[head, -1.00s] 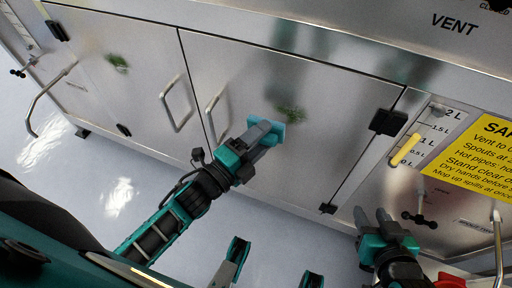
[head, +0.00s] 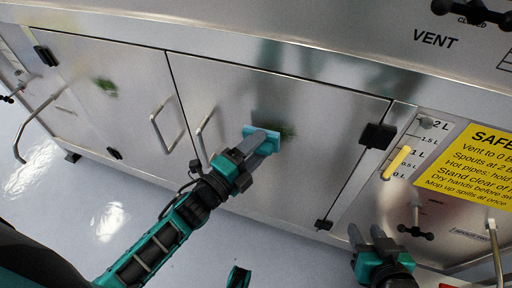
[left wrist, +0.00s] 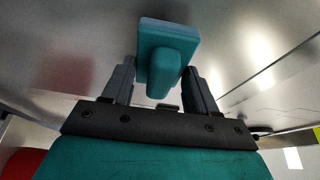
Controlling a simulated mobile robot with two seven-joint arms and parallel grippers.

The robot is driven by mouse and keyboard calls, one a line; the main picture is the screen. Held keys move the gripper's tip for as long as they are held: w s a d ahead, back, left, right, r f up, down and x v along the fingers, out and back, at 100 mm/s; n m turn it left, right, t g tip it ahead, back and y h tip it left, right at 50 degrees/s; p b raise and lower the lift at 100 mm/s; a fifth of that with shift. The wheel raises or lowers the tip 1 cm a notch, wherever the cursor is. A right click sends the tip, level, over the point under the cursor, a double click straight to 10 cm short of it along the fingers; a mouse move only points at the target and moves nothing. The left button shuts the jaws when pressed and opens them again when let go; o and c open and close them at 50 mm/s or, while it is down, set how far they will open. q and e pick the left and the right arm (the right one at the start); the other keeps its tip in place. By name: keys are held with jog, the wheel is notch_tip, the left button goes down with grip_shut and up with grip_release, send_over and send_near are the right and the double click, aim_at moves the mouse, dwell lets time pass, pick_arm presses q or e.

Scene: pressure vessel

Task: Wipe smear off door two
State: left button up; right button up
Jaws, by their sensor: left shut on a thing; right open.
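Another green smear (head: 106,86) is on the left-hand door (head: 90,65). No door numbers are readable. My right gripper (head: 368,238) is open and empty at lower right.
Bar handles (head: 165,125) stand out from the doors. A black hinge (head: 377,136) is at the right door's edge. Right of it are a level gauge with a yellow bar (head: 396,164), a yellow safety sign (head: 470,165) and a black valve handle (head: 416,231).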

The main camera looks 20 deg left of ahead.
pick_arm(q)
jog(key=shift+w, duration=1.05)
jog(key=shift+d, duration=0.15)
